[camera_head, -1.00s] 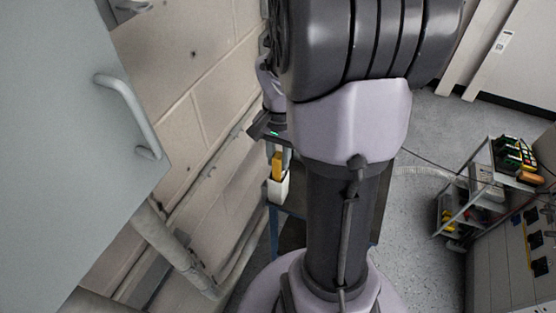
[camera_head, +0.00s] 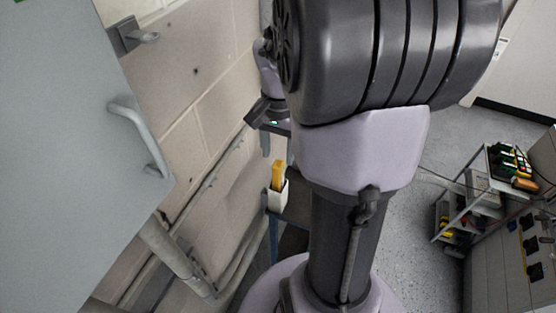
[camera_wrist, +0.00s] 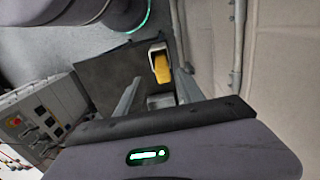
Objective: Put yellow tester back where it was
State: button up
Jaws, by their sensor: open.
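The yellow tester (camera_head: 277,174) stands upright in a small white holder (camera_head: 277,199) beside the block wall. Its lower part is hidden inside the holder. In the wrist view the tester (camera_wrist: 162,68) shows end-on in the white holder (camera_wrist: 155,46). My gripper (camera_head: 277,147) is open and empty, with its fingers above the top of the tester and apart from it. In the wrist view the two fingers of my gripper (camera_wrist: 157,92) are spread to either side of the tester.
The holder is at the edge of a dark table (camera_head: 294,208) partly hidden by my arm. A grey cabinet door with a handle (camera_head: 138,137) is at left, with pipes (camera_head: 172,250) along the wall. A cart with instruments (camera_head: 490,190) stands at right.

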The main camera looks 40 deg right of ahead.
notch_tip(320, 180, up, 5)
jog(key=shift+r+p, duration=0.1)
jog(key=shift+p, duration=0.45)
